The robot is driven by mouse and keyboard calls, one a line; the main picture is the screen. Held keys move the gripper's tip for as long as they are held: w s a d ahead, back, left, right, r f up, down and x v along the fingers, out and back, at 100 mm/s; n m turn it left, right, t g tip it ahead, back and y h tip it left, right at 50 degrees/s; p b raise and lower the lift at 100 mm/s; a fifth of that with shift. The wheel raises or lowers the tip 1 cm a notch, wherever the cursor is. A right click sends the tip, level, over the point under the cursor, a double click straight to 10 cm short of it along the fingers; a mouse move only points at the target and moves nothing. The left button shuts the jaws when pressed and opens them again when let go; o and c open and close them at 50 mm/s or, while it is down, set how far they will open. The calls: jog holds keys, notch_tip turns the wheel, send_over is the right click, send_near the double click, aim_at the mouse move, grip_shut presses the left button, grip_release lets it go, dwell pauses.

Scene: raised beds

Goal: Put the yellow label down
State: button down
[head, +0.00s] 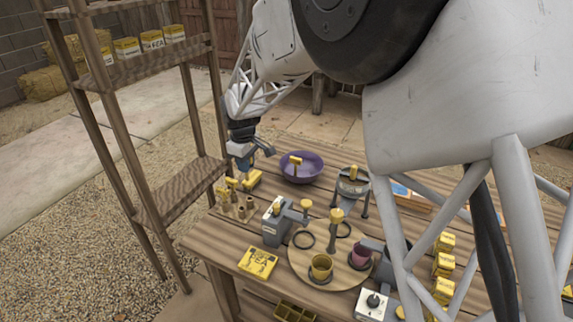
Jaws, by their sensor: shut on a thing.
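My gripper (244,167) is at the left back part of the wooden table, pointing down. It is shut, and a yellow piece that looks like the yellow label (253,179) shows at its fingertips. The fingers are small here, and I cannot tell whether the label touches the table. Just left of it, other small yellow pieces (232,184) stand at a group of brown holders (238,207). Another yellow T-shaped piece (296,161) stands in the purple bowl (312,168) to the right of my gripper.
A grey device (275,224) and a yellow card (258,262) are near the front. A wooden shelf (150,68) stands left. Several yellow boxes (444,266) line the right.

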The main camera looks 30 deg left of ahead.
aim_at(310, 163)
jog(key=r, duration=0.3)
jog(key=shift+w+d+r, duration=0.15)
jog(key=shift+w+r, duration=0.2)
jog(key=w+d+m, duration=0.2)
jog(key=w+d, duration=0.3)
jog(key=w, duration=0.6)
jog(key=w+d+m, duration=0.2)
jog(key=w+d, duration=0.4)
jog(key=w, duration=0.5)
jog(key=shift+w+d+f, duration=0.1)
jog(key=shift+w+f, duration=0.05)
jog(key=shift+f, duration=0.7)
jog(key=shift+w+d+f, duration=0.1)
jog(key=shift+w+f, duration=0.1)
jog(key=shift+f, duration=0.65)
jog(key=shift+w+d+f, duration=0.1)
jog(key=shift+w+f, duration=0.05)
jog(key=shift+f, duration=0.7)
jog(key=shift+f, duration=0.1)
jog(key=shift+a+f, duration=0.1)
jog(key=shift+f, duration=2.3)
jog(key=shift+f, duration=2.5)
jog(key=shift+f, duration=0.15)
